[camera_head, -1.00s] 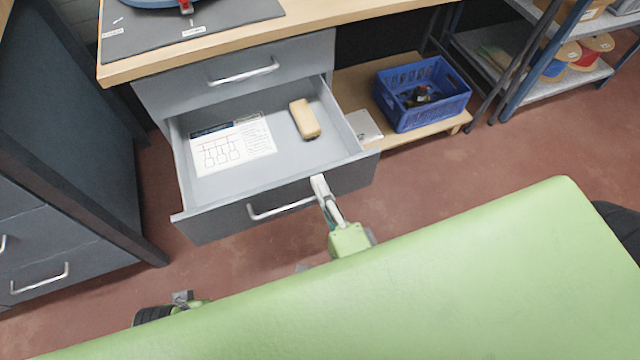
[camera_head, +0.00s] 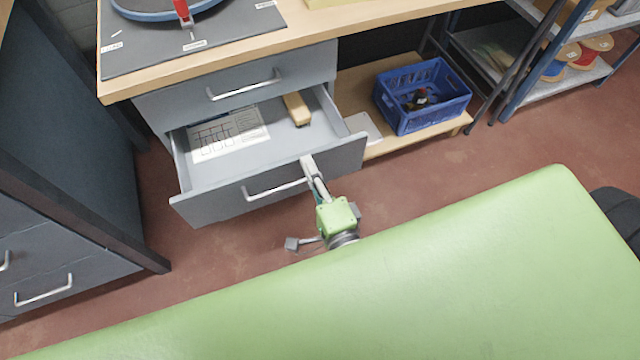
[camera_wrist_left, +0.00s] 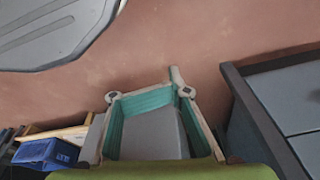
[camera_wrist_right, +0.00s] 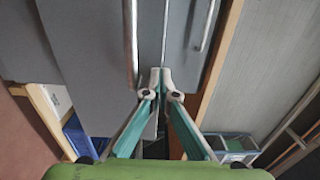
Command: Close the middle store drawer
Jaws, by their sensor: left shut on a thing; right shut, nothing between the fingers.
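The open grey drawer (camera_head: 245,194) sticks out of the bench unit in the head view, below a shut top drawer (camera_head: 235,78). Its front has a silver bar handle (camera_head: 275,190). A printed sheet (camera_head: 228,135) and a tan block (camera_head: 296,109) lie inside. My right gripper (camera_head: 307,161) is shut and empty, its tips at the drawer front beside the handle's right end. In the right wrist view its tips (camera_wrist_right: 161,78) meet close by the handle bar (camera_wrist_right: 130,45).
A blue crate (camera_head: 423,97) stands on a low wooden shelf right of the drawer. A dark cabinet (camera_head: 70,150) stands on the left. The wooden benchtop (camera_head: 350,17) overhangs the drawers. Red floor (camera_head: 420,190) is bare in front.

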